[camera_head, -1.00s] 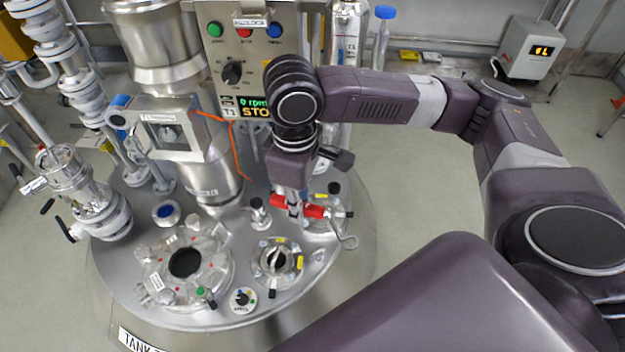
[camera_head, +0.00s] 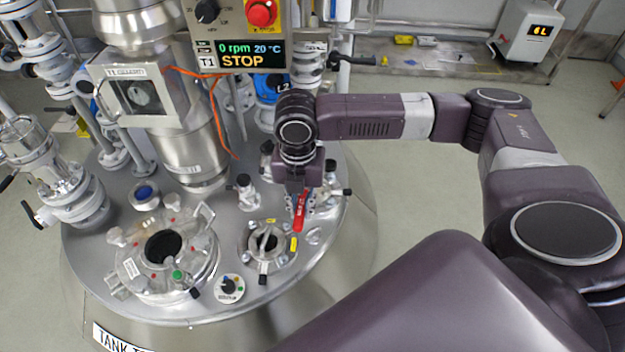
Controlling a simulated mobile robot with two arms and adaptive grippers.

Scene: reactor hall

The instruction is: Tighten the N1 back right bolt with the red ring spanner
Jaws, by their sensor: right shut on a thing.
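My right gripper (camera_head: 300,191) points down over the right part of the tank lid (camera_head: 215,285). It is shut on the red ring spanner (camera_head: 300,213), whose red handle shows just below the jaws and runs toward the viewer. The spanner's ring end cannot be made out. A nozzle flange (camera_head: 332,184) with bolts sits right behind and beside the gripper, partly hidden by it. I cannot read an N1 label, and the back right bolt cannot be told apart. Whether the spanner touches a bolt cannot be told. My left gripper is not in view.
A small nozzle (camera_head: 268,243) with a yellow tag stands just left of the spanner. A large open manway (camera_head: 165,250) is at the lid's left front. A control box (camera_head: 240,50) and an orange cable (camera_head: 217,110) stand behind.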

